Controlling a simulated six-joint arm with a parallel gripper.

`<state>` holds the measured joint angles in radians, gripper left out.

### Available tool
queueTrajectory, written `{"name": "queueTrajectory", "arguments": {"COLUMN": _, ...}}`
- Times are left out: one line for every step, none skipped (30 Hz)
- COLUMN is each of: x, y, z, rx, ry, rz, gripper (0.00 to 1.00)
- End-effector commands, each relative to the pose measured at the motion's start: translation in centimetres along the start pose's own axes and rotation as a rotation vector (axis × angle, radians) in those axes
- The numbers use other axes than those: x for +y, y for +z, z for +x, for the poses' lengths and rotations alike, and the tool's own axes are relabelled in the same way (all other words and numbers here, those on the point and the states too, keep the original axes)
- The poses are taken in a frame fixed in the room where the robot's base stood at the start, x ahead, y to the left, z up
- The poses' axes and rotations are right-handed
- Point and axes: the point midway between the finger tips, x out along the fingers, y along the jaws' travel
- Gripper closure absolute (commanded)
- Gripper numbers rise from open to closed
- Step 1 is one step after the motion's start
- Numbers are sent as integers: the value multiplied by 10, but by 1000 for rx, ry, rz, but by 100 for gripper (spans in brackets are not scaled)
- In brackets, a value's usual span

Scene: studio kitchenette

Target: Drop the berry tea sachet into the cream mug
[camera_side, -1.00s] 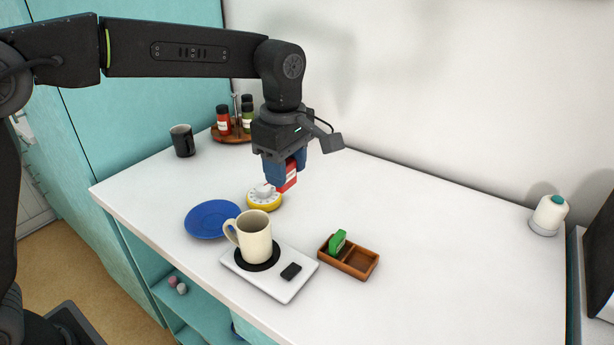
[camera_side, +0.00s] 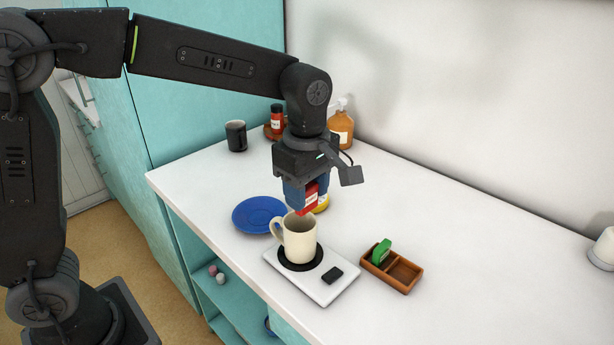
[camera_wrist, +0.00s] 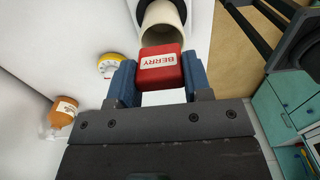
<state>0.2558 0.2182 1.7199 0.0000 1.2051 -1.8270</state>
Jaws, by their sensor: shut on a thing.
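The red berry tea sachet (camera_wrist: 160,68), labelled BERRY, is held between the blue fingers of my gripper (camera_wrist: 160,80). My gripper also shows in the side view (camera_side: 306,200), with the red sachet (camera_side: 308,198) between its fingertips. The cream mug (camera_side: 299,243) stands upright on a black disc on a white plate-like base. The sachet is above the mug's rim, toward its far side in the side view. In the wrist view the mug (camera_wrist: 163,22) opens just beyond the sachet, which partly covers it.
A blue saucer (camera_side: 259,215) lies left of the mug. A wooden tray (camera_side: 399,276) with a green sachet (camera_side: 381,252) stands at right. A yellow timer (camera_wrist: 110,66) is partly hidden behind my gripper in the side view. A black mug (camera_side: 236,136) and a bottle (camera_side: 341,128) stand farther back.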

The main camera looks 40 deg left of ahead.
Motion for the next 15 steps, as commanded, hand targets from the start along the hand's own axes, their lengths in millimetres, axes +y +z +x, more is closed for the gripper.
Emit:
{"name": "queueTrajectory", "arguments": {"x": 0, "y": 0, "z": 2, "rx": 0, "ry": 0, "rz": 0, "gripper": 76}}
{"name": "queueTrajectory", "arguments": {"x": 0, "y": 0, "z": 2, "rx": 0, "ry": 0, "rz": 0, "gripper": 76}}
{"name": "queueTrajectory", "arguments": {"x": 0, "y": 0, "z": 3, "rx": 0, "ry": 1, "rz": 0, "gripper": 76}}
{"name": "queueTrajectory", "arguments": {"x": 0, "y": 0, "z": 3, "rx": 0, "ry": 1, "rz": 0, "gripper": 76}}
{"name": "queueTrajectory", "arguments": {"x": 0, "y": 0, "z": 3, "rx": 0, "ry": 1, "rz": 0, "gripper": 76}}
{"name": "queueTrajectory", "arguments": {"x": 0, "y": 0, "z": 3, "rx": 0, "ry": 1, "rz": 0, "gripper": 76}}
{"name": "queueTrajectory", "arguments": {"x": 0, "y": 0, "z": 3, "rx": 0, "ry": 1, "rz": 0, "gripper": 76}}
{"name": "queueTrajectory", "arguments": {"x": 0, "y": 0, "z": 3, "rx": 0, "ry": 1, "rz": 0, "gripper": 76}}
{"name": "queueTrajectory", "arguments": {"x": 0, "y": 0, "z": 3, "rx": 0, "ry": 1, "rz": 0, "gripper": 76}}
{"name": "queueTrajectory", "arguments": {"x": 0, "y": 0, "z": 3, "rx": 0, "ry": 1, "rz": 0, "gripper": 54}}
{"name": "queueTrajectory", "arguments": {"x": 0, "y": 0, "z": 3, "rx": 0, "ry": 1, "rz": 0, "gripper": 51}}
{"name": "queueTrajectory", "arguments": {"x": 0, "y": 0, "z": 3, "rx": 0, "ry": 1, "rz": 0, "gripper": 47}}
{"name": "queueTrajectory", "arguments": {"x": 0, "y": 0, "z": 3, "rx": 0, "ry": 1, "rz": 0, "gripper": 44}}
{"name": "queueTrajectory", "arguments": {"x": 0, "y": 0, "z": 3, "rx": 0, "ry": 1, "rz": 0, "gripper": 41}}
{"name": "queueTrajectory", "arguments": {"x": 0, "y": 0, "z": 2, "rx": 0, "ry": 1, "rz": 0, "gripper": 38}}
